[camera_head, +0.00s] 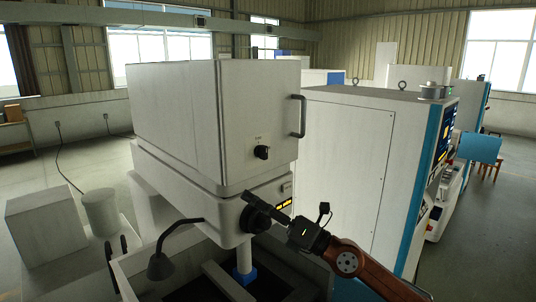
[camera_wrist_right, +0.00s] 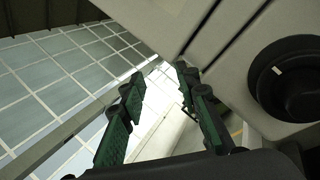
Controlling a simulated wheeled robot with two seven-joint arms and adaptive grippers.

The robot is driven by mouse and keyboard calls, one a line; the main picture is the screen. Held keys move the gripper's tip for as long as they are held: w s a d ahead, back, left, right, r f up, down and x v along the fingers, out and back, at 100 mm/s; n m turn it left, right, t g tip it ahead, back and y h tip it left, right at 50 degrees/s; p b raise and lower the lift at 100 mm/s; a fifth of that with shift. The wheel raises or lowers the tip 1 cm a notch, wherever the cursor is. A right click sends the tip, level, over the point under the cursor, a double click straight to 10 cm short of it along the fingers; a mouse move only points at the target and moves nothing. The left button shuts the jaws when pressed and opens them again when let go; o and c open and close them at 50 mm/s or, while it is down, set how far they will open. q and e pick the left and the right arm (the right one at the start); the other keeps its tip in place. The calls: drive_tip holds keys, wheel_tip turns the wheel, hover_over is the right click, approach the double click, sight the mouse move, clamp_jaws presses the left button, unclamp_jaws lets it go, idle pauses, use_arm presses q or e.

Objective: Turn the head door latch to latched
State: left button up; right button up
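The latch appears to be the small black knob (camera_head: 262,152) under a small label on the front of the white head door (camera_head: 250,110). I cannot read its setting. A larger dark round part (camera_head: 250,222) sits lower on the head, partly behind my right gripper (camera_head: 258,204). My right gripper is below the latch knob, apart from it. In the right wrist view its fingers (camera_wrist_right: 158,95) are spread with nothing between them. That view also shows a black round knob (camera_wrist_right: 290,85) with a white mark; I cannot tell which knob this is. My left gripper (camera_head: 117,252) shows only as two dark, separated fingertips at lower left.
A door handle (camera_head: 299,116) stands at the door's right edge. A black gooseneck lamp (camera_head: 162,266) rises beside the work tank (camera_head: 130,274). A white cabinet (camera_head: 345,165) stands close behind on the right. A grey box (camera_head: 45,228) and drum (camera_head: 100,212) stand at left.

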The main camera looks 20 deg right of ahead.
wheel_tip(320, 180, up, 6)
drive_tip(key=d+n+g+h, duration=0.1)
drive_tip(key=d+n+h, duration=0.1)
drive_tip(key=n+h, duration=0.15)
drive_tip(key=h, duration=0.4)
approach(266, 147)
drive_tip(key=w, duration=0.2)
drive_tip(key=shift+n+t, duration=0.3)
drive_tip(key=shift+n, duration=0.05)
drive_tip(key=p+x, duration=0.1)
drive_tip(key=x, duration=0.1)
drive_tip(key=p+x, duration=0.1)
drive_tip(key=x, duration=0.1)
drive_tip(key=p+x, duration=0.2)
drive_tip(key=shift+w+a+f, duration=0.2)
drive_tip(key=shift+a, duration=0.25)
drive_tip(key=shift+w+a+f, duration=0.1)
drive_tip(key=shift+w+f, duration=0.05)
drive_tip(key=shift+w, duration=0.25)
drive_tip(key=shift+c, duration=0.2)
clamp_jaws()
